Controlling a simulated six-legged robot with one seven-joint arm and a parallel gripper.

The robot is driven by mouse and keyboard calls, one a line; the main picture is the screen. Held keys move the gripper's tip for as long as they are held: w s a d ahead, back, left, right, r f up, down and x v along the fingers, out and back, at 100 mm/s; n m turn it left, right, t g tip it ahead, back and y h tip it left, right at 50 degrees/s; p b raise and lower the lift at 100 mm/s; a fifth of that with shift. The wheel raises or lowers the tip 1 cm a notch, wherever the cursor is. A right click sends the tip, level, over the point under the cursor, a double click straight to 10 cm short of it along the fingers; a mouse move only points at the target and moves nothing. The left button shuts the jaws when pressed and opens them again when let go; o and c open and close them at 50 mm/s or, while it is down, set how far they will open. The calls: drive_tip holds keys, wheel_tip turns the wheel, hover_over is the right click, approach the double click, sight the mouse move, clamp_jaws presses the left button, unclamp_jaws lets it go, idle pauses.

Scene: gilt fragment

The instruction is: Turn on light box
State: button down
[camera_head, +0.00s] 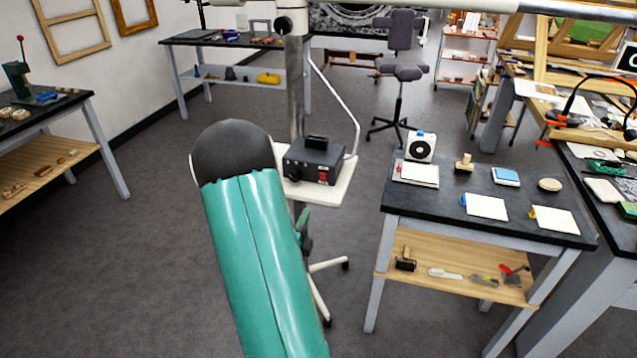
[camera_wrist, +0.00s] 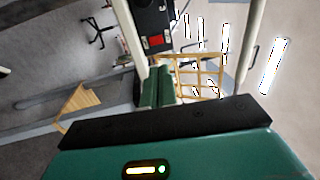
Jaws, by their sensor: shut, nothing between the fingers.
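A black box (camera_head: 315,160) with a red switch (camera_head: 323,177) on its front stands on a small white shelf fixed to a metal pole. I take it for the light box; I cannot tell if it is on. In the wrist view the black box (camera_wrist: 152,18) is at the top, with the red switch (camera_wrist: 156,41) facing me. My gripper (camera_wrist: 158,72) is shut and empty, pointing toward the box, apparently apart from it. In the head view my green arm covers most of the gripper; a small green part shows beside it below the shelf.
The white shelf (camera_head: 335,187) is on a wheeled stand with a metal pole (camera_head: 295,85). A black-topped table (camera_head: 430,208) with cards and small tools stands close on the right. Another table (camera_head: 75,105) is at the left. Grey floor is open between them.

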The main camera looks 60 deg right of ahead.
sight(323, 175)
idle(0.3)
drive_tip(key=x, duration=1.4)
